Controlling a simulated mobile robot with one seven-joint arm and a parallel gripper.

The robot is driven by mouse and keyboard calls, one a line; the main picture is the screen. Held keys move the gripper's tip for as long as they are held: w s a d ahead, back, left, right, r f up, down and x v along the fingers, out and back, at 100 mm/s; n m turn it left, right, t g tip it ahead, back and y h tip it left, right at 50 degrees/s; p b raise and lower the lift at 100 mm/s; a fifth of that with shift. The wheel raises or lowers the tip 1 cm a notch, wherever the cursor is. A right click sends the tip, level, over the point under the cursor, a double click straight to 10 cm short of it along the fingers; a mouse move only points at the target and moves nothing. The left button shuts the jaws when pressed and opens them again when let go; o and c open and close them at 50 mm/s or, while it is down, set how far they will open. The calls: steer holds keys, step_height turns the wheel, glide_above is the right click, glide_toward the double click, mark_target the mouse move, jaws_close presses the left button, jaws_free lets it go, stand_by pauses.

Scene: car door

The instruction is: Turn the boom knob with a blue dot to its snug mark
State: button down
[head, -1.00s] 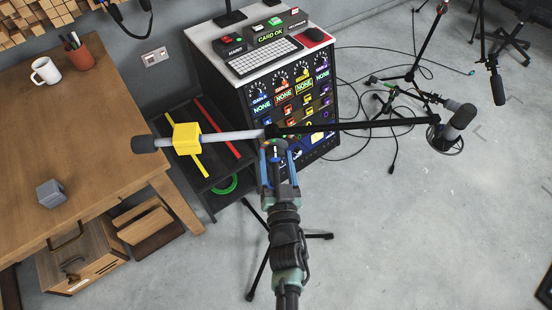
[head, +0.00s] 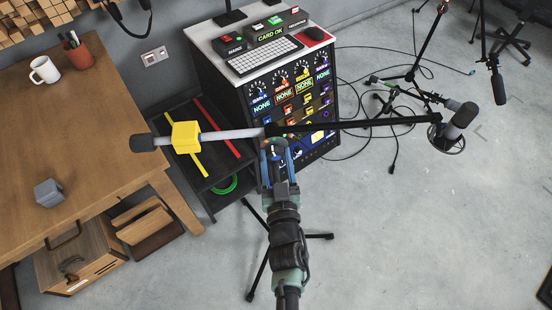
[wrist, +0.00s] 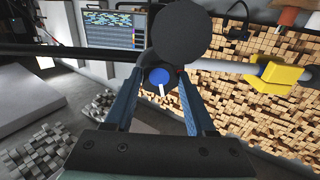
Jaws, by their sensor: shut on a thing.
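The boom is a long bar, pale on the left (head: 228,134) and black on the right, with a yellow block (head: 186,137) near its left end. The boom knob with a blue dot (wrist: 158,76) is at the boom's middle joint, and a white pointer line shows just below the dot in the wrist view. My gripper (head: 276,146) is shut on this knob, with a blue finger on either side. A large dark round part (wrist: 180,33) stands just beyond it. A small red mark shows by the right fingertip. The snug mark cannot be made out.
A microphone (head: 460,120) hangs at the boom's right end. A console cart (head: 300,90) stands right behind the joint. A wooden table (head: 100,120) is at left. Tripod legs stand below my arm.

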steer(key=n+b, duration=0.1)
steer(key=n, duration=0.3)
steer(key=shift+n, duration=0.3)
stand_by(0.3)
steer(key=shift+c, duration=1.1)
jaws_free()
steer(key=shift+s, duration=0.15)
steer(key=s+d+b, duration=0.1)
steer(key=s+b, duration=0.1)
steer(key=s, duration=1)
steer(key=shift+s+d, duration=0.2)
steer(key=shift+s, duration=0.15)
